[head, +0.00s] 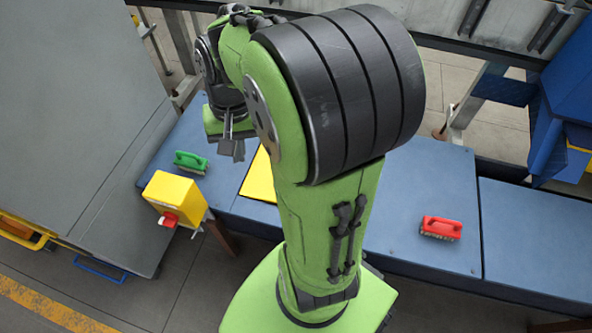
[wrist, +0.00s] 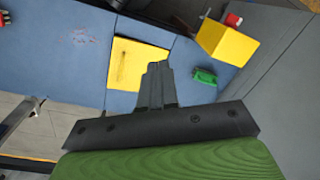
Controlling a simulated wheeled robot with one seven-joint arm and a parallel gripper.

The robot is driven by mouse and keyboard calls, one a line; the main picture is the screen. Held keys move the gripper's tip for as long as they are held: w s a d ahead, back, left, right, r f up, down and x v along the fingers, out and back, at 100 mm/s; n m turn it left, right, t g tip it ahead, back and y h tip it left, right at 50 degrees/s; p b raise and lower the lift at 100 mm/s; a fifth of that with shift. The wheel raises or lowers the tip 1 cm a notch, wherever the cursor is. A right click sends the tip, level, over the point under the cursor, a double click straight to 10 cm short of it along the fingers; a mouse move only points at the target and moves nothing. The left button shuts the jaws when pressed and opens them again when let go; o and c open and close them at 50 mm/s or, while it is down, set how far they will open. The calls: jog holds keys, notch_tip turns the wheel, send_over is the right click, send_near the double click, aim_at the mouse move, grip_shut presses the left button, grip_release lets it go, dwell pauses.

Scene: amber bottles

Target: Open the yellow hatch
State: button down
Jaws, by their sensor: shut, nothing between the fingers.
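The yellow hatch (head: 259,183) is a flat yellow panel in the blue bench top, partly hidden behind my arm in the head view. In the wrist view the hatch (wrist: 132,72) shows as a yellow square with a thin dark line near its left side. It looks flush with the bench, so it appears closed. My gripper (head: 232,153) hangs above the bench, beyond and to the left of the hatch in the head view. In the wrist view its shut, empty fingers (wrist: 157,68) overlap the hatch's lower right part. They look apart from it.
A yellow box (head: 174,192) with a red part stands left of the hatch, at the bench edge. A green brush (head: 191,162) lies near it. A red brush (head: 441,228) lies on the right part of the blue bench (head: 410,190). A grey surface (head: 75,130) fills the left.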

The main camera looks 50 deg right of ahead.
jog(key=d+f+m+t+y+b, duration=0.1)
jog(key=d+f+m+y, duration=0.35)
jog(key=d+f, duration=0.35)
jog(key=d+f+m+y+b, duration=0.25)
jog(key=d+f+m, duration=0.35)
jog(key=f, duration=0.5)
jog(key=s+d+f+m+t, duration=0.3)
jog(key=f+m+t, duration=0.1)
jog(key=f, duration=0.1)
jog(key=s+d+f+m+t+b, duration=0.1)
jog(key=s+d+f+m+t, duration=0.2)
jog(key=f+m+t, duration=0.1)
jog(key=s+d+f+m+t+b, duration=0.1)
jog(key=s+d+f+m+t, duration=0.2)
jog(key=s+f+m+t, duration=0.1)
jog(key=shift+s+d+f+m+t, duration=0.1)
jog(key=shift+d+f+m+t, duration=0.15)
jog(key=shift+f+t, duration=0.5)
jog(key=shift+d+f+m+t, duration=0.2)
jog(key=shift+f+t, duration=0.15)
jog(key=shift+f, duration=0.8)
jog(key=shift+s+f+m+t+h, duration=0.2)
jog(key=shift+f+m+t+h, duration=0.2)
jog(key=shift+m+h, duration=0.1)
jog(key=x, duration=0.9)
jog(key=shift+w+a+b, duration=0.1)
jog(key=shift+w+b, duration=0.25)
jog(key=shift+b, duration=0.05)
